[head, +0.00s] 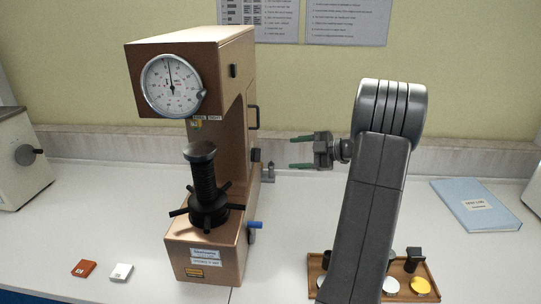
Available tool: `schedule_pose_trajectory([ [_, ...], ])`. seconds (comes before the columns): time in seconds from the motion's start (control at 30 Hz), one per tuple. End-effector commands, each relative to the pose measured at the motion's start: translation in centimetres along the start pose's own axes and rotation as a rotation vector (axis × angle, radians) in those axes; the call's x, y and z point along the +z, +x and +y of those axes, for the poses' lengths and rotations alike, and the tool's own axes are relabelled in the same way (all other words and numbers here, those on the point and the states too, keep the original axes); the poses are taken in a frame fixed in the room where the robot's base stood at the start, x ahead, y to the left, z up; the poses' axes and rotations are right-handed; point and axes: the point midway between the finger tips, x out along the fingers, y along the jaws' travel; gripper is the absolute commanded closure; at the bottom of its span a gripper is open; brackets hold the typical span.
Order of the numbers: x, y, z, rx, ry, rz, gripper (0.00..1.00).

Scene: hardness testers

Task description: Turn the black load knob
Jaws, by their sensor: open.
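A brown hardness tester (195,256) with a round dial (172,85) stands at centre left. A small black knob (255,155), which looks like the load knob, sticks out of its right side below a black loop handle (254,117). My gripper (293,153) is to the right of this knob, at about its height in the picture. Its two green-tipped fingers point left toward the tester and are apart, with nothing between them. A gap shows between the fingertips and the knob. My grey arm rises at right centre and hides part of the table.
A blue-handled lever (255,225) juts from the tester's lower right side. A wooden tray (433,290) with small pieces lies behind my arm's base. A blue folder (475,205) lies at right. Another tester (20,165) stands at far left.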

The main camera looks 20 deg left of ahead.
Motion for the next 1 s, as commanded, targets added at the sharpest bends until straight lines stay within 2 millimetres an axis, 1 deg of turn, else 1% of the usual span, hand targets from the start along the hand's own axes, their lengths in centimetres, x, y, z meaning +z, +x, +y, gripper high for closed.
schedule_pose_trajectory([
  [0.3,-0.2,6.7,0.0,-0.002,0.001,0.002,0.35],
  [0.4,-0.1,8.7,0.0,-0.002,0.001,0.002,0.35],
  [0.5,-0.1,10.2,0.0,0.000,0.001,0.000,0.35],
  [0.6,-0.1,11.4,0.1,0.001,0.001,-0.001,0.35],
  [0.7,0.0,12.1,0.1,0.002,0.002,-0.001,0.35],
  [1.0,0.0,12.4,0.0,0.002,0.001,-0.003,0.35],
])
